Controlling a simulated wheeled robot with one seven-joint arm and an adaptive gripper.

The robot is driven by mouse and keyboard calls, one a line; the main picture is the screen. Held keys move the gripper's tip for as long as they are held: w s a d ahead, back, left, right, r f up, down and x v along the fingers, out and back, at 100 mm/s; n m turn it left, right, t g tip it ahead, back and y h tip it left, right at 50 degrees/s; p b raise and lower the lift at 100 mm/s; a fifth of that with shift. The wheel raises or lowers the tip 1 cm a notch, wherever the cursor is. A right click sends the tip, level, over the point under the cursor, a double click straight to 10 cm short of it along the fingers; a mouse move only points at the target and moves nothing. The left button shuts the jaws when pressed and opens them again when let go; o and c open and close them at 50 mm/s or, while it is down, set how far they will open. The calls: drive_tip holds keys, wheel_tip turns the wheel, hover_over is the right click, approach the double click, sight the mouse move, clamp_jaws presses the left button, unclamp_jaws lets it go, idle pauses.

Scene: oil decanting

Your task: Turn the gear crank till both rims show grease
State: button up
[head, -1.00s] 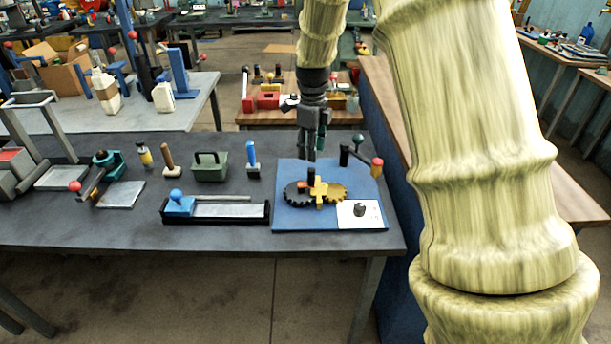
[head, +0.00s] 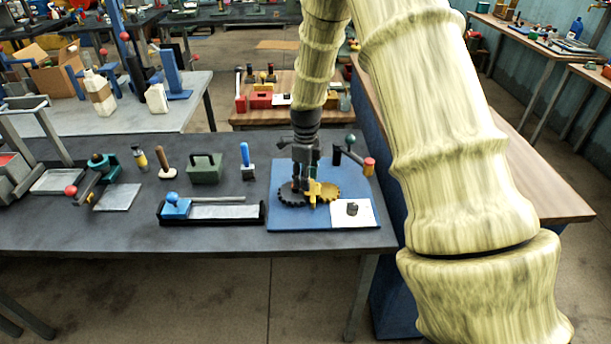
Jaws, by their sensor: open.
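The gear set sits on a blue board (head: 283,219) at the right end of the dark bench. A dark toothed gear (head: 287,199) meets a yellow gear (head: 330,193), with a yellow bracket (head: 313,196) between them. Behind them is a dark crank-like arm with a red knob (head: 369,162); a green ball (head: 350,139) stands near it. My gripper (head: 303,184) points down, open, low over the back of the dark gear. Its fingers partly hide the gear's hub, and I cannot tell whether they touch it. Grease on the rims is too small to tell.
A white plate (head: 368,217) with a dark knob (head: 352,209) lies on the board's front right. A black tray with a blue-handled block (head: 175,204) is left of the board. A blue-handled brush (head: 246,160) and green box (head: 206,168) stand behind it. The bench front is clear.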

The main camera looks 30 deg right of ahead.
clamp_jaws()
drive_tip(key=shift+w+n, duration=0.1)
drive_tip(key=shift+n, duration=0.2)
